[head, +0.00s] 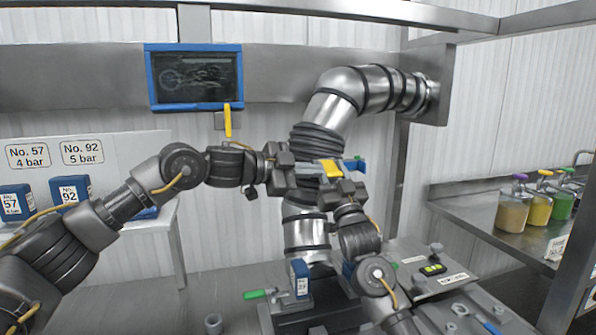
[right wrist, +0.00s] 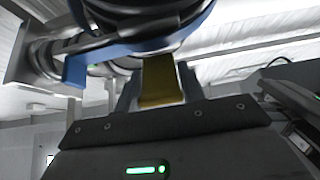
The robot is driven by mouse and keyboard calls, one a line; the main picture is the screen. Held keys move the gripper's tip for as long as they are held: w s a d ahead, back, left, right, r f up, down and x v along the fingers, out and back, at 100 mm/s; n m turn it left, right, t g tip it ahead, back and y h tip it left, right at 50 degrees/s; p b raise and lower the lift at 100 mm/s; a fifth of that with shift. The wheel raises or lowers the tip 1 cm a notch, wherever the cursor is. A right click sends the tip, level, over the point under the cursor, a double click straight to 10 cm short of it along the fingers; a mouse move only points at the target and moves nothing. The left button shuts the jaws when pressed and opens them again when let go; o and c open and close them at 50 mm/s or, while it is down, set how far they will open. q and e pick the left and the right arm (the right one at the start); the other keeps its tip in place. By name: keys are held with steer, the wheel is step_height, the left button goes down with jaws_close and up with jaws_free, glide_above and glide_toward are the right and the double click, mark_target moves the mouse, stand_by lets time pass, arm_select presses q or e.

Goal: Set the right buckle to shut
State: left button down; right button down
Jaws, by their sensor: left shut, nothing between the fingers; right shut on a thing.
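A steel pipe (head: 340,95) with black ribbed sleeves comes down from the wall duct. A blue clamp ring (head: 355,164) sits around it at the joint, mostly hidden by my grippers. It also shows in the right wrist view (right wrist: 75,68). A yellow buckle lever (head: 331,168) is at the ring's front right. My right gripper (head: 336,182) is shut on this lever, which shows between its fingers in the right wrist view (right wrist: 158,82). My left gripper (head: 290,174) is shut and empty, close beside the pipe on the left. Whether the buckle is latched is hidden.
A blue-framed screen (head: 197,78) hangs behind. Blue boxes (head: 70,190) stand on the left table. A machine base with a blue box (head: 300,279) and a green-handled lever (head: 255,294) sits below. Dispenser jars (head: 538,208) line the right counter.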

arm_select(q)
steer(key=x, duration=0.4)
steer(key=shift+w+d, duration=0.15)
steer(key=shift+d, duration=0.15)
